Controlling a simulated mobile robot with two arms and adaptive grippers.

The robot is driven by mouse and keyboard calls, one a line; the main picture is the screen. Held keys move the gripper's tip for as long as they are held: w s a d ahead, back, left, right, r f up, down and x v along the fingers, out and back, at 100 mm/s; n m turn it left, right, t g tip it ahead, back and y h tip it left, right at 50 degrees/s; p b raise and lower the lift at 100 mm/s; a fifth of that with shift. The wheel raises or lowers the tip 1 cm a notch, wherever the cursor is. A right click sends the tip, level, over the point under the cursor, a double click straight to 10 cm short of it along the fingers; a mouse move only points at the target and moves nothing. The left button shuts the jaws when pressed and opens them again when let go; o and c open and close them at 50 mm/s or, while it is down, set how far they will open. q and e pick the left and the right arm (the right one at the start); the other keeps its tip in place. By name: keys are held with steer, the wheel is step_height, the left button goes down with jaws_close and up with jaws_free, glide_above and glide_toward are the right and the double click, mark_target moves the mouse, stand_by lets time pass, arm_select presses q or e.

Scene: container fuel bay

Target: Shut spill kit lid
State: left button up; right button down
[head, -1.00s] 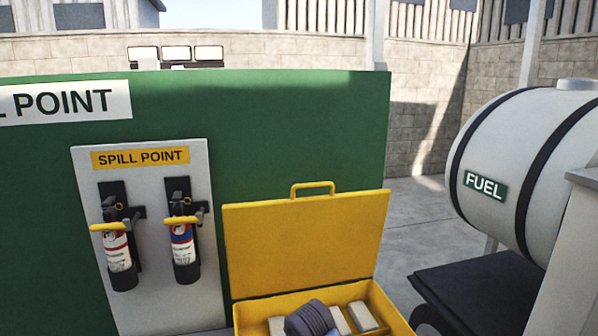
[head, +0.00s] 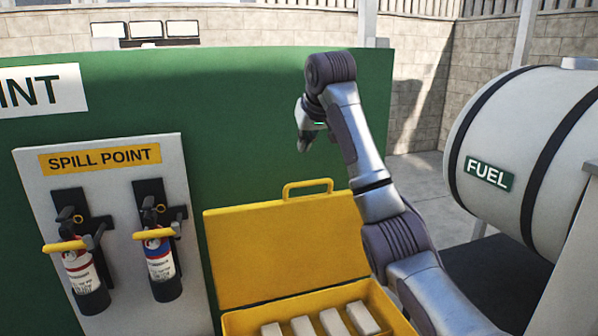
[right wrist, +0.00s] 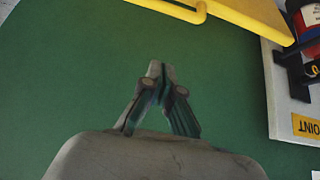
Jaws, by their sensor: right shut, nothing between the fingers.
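The yellow spill kit lid (head: 285,245) stands raised, tilted up at the back of the open yellow box (head: 250,321), with a yellow handle (head: 307,187) on its top edge. My right gripper (head: 304,146) is above the lid handle, in front of the green panel, and touches nothing that I can see. In the right wrist view my right gripper (right wrist: 158,68) is shut and empty, pointing toward the lid's edge (right wrist: 262,18) and handle (right wrist: 170,9), with a gap between. My left gripper is not in view.
White blocks (head: 330,321) lie in the box. The green panel (head: 240,110) rises behind the lid. Two extinguishers (head: 160,262) hang on a white board at the left. A white fuel tank (head: 510,150) stands at the right.

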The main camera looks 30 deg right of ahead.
steer(key=a+p+x, duration=0.1)
steer(key=p+x, duration=0.1)
steer(key=x, duration=0.2)
steer(key=p, duration=0.4)
glide_above(301, 197)
step_height(301, 197, down, 5)
steer(key=shift+w+d+f, duration=0.1)
steer(key=shift+w+f, duration=0.05)
steer(key=shift+f, duration=0.1)
steer(key=shift+s+f, duration=0.15)
steer(key=shift+s, duration=0.1)
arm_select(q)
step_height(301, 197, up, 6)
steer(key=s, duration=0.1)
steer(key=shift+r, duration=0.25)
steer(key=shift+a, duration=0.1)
